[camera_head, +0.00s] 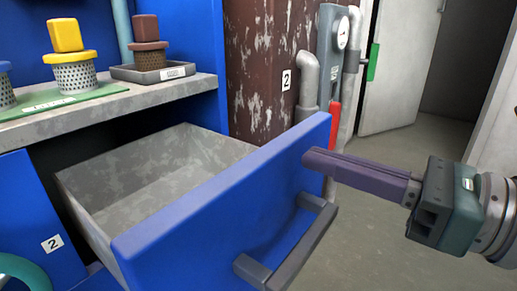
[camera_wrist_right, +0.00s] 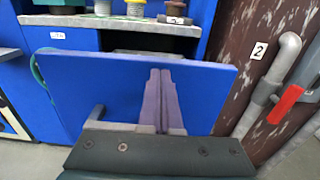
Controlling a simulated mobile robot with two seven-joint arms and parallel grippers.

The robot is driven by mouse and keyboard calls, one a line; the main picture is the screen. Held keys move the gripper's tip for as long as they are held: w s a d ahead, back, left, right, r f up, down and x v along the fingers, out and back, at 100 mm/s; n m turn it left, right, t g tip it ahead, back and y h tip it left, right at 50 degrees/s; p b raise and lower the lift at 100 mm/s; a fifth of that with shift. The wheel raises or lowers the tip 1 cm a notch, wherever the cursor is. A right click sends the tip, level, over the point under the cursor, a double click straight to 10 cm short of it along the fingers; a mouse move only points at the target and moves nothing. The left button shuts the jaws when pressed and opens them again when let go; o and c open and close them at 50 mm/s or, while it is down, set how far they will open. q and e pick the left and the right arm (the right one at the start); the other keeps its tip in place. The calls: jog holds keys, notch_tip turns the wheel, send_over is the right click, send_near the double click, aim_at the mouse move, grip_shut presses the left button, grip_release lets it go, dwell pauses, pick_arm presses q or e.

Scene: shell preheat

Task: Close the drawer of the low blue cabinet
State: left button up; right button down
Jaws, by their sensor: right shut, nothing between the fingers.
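The low blue cabinet (camera_head: 38,215) has its drawer pulled out. The drawer's grey inside (camera_head: 150,170) looks empty. Its blue front panel (camera_head: 215,195) carries a grey bar handle (camera_head: 300,248) and also shows in the right wrist view (camera_wrist_right: 95,85). My right gripper (camera_head: 308,160) is shut and empty, its purple fingers pointing at the outer face of the front panel near the upper right corner. In the right wrist view the fingertips (camera_wrist_right: 160,74) overlap the panel near its upper edge. I cannot tell whether they touch it. My left gripper is not in view.
A grey shelf (camera_head: 110,100) above the drawer holds a green mat (camera_head: 75,102) and a dark tray (camera_head: 152,74) with perforated pots. A rusty brown panel (camera_head: 255,100), grey pipes (camera_head: 308,85) and a red lever (camera_head: 333,118) stand behind. The floor (camera_head: 385,225) at right is clear.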

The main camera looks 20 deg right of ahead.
jog(key=shift+x, duration=0.8)
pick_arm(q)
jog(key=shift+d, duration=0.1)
pick_arm(e)
jog(key=shift+w, duration=0.15)
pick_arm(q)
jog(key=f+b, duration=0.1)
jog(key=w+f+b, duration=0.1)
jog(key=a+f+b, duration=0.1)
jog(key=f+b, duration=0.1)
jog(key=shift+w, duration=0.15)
pick_arm(e)
jog(key=x, duration=2.2)
jog(key=shift+w+a, duration=0.2)
jog(key=shift+a, duration=0.1)
jog(key=shift+f, duration=0.15)
